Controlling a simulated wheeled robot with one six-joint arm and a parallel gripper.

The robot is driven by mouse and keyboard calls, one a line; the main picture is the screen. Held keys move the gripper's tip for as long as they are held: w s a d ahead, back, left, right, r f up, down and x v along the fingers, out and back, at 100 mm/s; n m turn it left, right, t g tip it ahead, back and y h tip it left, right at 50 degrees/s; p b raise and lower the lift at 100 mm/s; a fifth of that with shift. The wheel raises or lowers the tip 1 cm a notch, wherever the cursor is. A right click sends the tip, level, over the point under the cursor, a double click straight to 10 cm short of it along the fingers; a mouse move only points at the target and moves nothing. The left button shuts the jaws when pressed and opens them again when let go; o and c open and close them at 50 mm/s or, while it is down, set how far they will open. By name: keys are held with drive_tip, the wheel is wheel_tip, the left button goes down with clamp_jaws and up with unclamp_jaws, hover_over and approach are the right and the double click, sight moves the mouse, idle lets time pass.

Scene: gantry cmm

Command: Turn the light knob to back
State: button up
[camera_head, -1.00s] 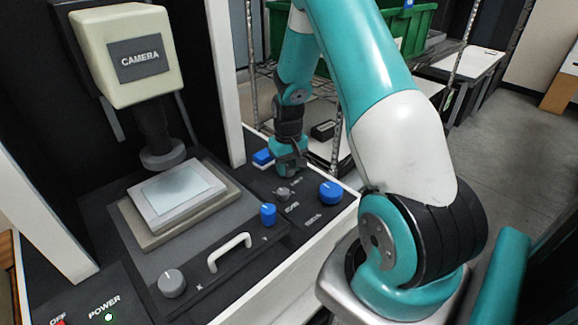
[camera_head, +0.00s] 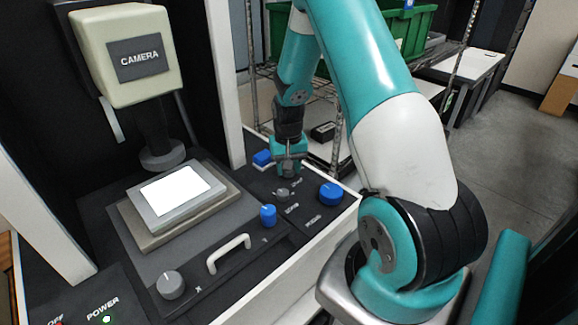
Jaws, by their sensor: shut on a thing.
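My gripper (camera_head: 289,168) is low over the far end of the dark control panel (camera_head: 300,232), pointing down. It is shut on a small grey part, which I take to be the light knob (camera_head: 289,170); the fingers cover most of it. A small, blurred label lies just in front of it. Which way the knob points is hard to tell. The stage plate (camera_head: 172,192) under the camera unit (camera_head: 138,55) glows bright white.
A small grey knob (camera_head: 283,195) and a blue knob (camera_head: 330,193) sit close in front of my gripper. A blue part (camera_head: 262,158) is just left of it. Another blue knob (camera_head: 268,215) and a white handle (camera_head: 229,254) are nearer. A white post (camera_head: 222,80) stands to the left.

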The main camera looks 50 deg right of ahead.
drive_tip(key=o, duration=0.9)
drive_tip(key=shift+r, duration=0.1)
wheel_tip(320, 180, up, 17)
drive_tip(key=shift+r+b, duration=0.15)
drive_tip(key=shift+b, duration=1.05)
